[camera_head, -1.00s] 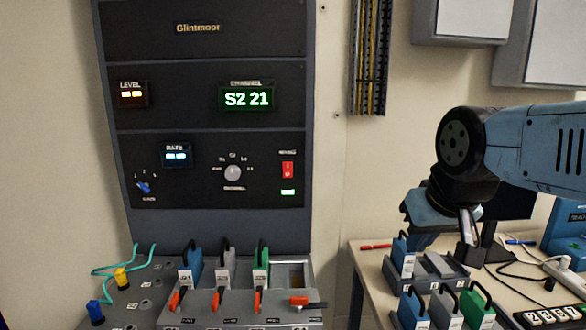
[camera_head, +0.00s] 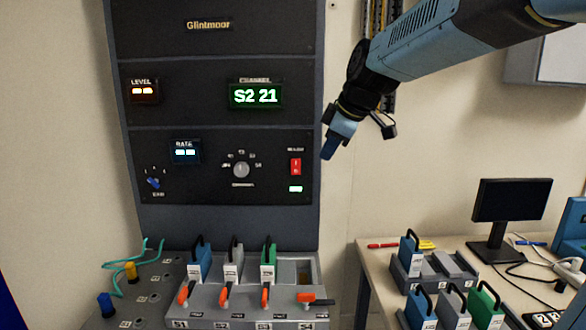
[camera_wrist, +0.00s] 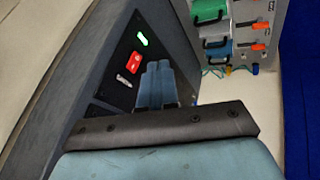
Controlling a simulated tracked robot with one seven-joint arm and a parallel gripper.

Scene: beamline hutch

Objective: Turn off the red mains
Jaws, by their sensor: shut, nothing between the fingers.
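The red mains switch (camera_head: 295,167) is a small red rocker on the right of the lowest black panel of the rack. In the wrist view my blue fingers (camera_wrist: 158,66) are together and point toward the panel.
The panel also holds a grey rotary knob (camera_head: 241,170) and a blue knob (camera_head: 153,183). Below stand several cartridges with black handles and orange levers (camera_head: 265,296). A bench (camera_head: 376,262) at right carries a monitor (camera_head: 511,203) and more cartridges. The wall between is clear.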

